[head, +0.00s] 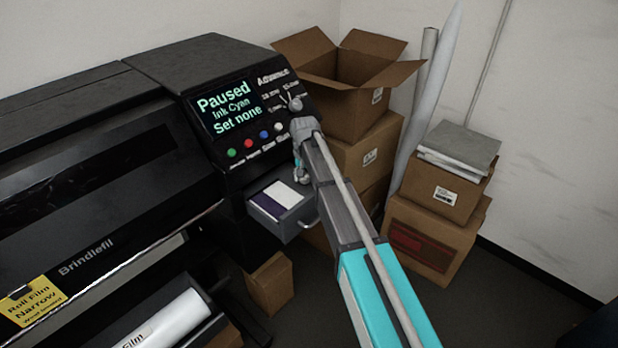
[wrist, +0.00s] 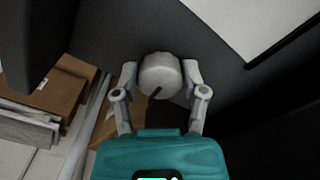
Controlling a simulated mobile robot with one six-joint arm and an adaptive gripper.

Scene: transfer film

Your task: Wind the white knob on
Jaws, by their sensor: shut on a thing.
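In the wrist view, the white knob (wrist: 159,73) is round and pale, with a short dark pointer mark on its face. My gripper (wrist: 160,69) has one grey finger on each side of it and is shut on it. In the head view, my arm reaches up to the right end of the black printer's control panel (head: 236,128). The arm covers part of the panel there, so the grip is not clear in that view. The screen (head: 223,108) reads "Paused", "Ink Cyan", "Set none". Small millimetre labels stand around a dial under the word "Advance".
Coloured buttons (head: 248,143) line the panel below the screen. An open drawer (head: 285,208) juts out under it, close to my arm. Cardboard boxes (head: 358,102) and a stack of grey sheets (head: 462,142) stand to the right. A white film roll (head: 165,325) lies low at the front.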

